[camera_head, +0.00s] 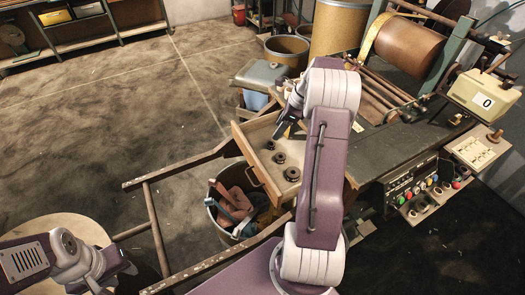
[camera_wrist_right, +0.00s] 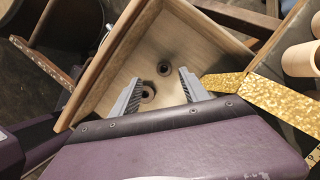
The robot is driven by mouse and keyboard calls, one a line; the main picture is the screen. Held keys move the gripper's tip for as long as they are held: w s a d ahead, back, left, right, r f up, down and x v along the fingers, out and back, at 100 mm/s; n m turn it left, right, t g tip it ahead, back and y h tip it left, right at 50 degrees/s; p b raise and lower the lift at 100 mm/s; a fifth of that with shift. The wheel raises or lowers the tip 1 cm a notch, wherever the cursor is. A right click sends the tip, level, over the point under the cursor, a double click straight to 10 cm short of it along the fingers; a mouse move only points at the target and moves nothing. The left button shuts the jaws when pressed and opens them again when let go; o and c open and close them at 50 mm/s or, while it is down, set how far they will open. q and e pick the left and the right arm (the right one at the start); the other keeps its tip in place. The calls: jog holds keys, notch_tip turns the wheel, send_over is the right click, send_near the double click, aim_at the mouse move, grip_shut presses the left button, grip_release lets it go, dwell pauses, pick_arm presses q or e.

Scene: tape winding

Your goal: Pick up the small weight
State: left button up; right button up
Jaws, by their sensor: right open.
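Several dark round weights of different size lie in a row in an open wooden drawer (camera_head: 262,172). The smallest-looking weight (camera_head: 270,145) is at the far end, a middle one (camera_head: 280,158) beside it, and the largest (camera_head: 292,174) is nearest. My right gripper (camera_head: 284,130) is open and empty, above the drawer's far end. In the right wrist view two weights show, one (camera_wrist_right: 163,69) between the fingertips' lines of sight and one (camera_wrist_right: 147,93) closer to the palm; any other is hidden. My left gripper (camera_head: 106,287) is at the lower left, cut off by the picture edge.
The drawer's wooden walls (camera_wrist_right: 113,62) surround the weights. A bucket of tools and cloths (camera_head: 232,212) stands below the drawer. A wooden rail frame (camera_head: 150,215) stands to the left. A control panel (camera_head: 412,180) and the winding machine (camera_head: 408,47) are to the right.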

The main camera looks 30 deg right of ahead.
aim_at(273, 145)
jog(key=b+x, duration=0.1)
jog(key=x, duration=0.2)
jog(key=b+x, duration=0.1)
jog(key=x, duration=0.2)
jog(key=d+b+x, duration=0.1)
jog(key=x, duration=0.1)
jog(key=shift+s+f, duration=0.25)
jog(key=shift+f, duration=0.4)
jog(key=shift+w+f, duration=0.15)
jog(key=shift+f, duration=0.05)
jog(key=shift+a+r, duration=0.1)
jog(key=shift+c, duration=0.5)
grip_shut()
